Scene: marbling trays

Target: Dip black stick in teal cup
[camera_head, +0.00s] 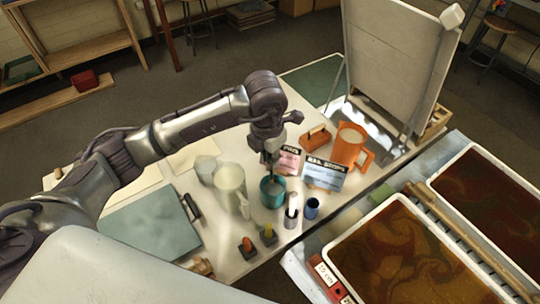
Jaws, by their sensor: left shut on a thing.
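The teal cup (272,195) stands upright on the white table, in the middle of the view. My left gripper (270,163) points straight down just above the cup. It is shut on a thin dark stick, the black stick (270,175), of which only a short piece shows below the fingers. The stick's lower end is at the cup's mouth; whether it touches the contents cannot be told. My right gripper is not in view.
Clear jugs (230,180) stand left of the cup. A metal tin (291,212), a blue cup (312,208) and small bottles (247,248) stand in front. An orange jug (349,146) and printed cards (324,174) are to the right. Marbling trays (360,215) fill the lower right.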

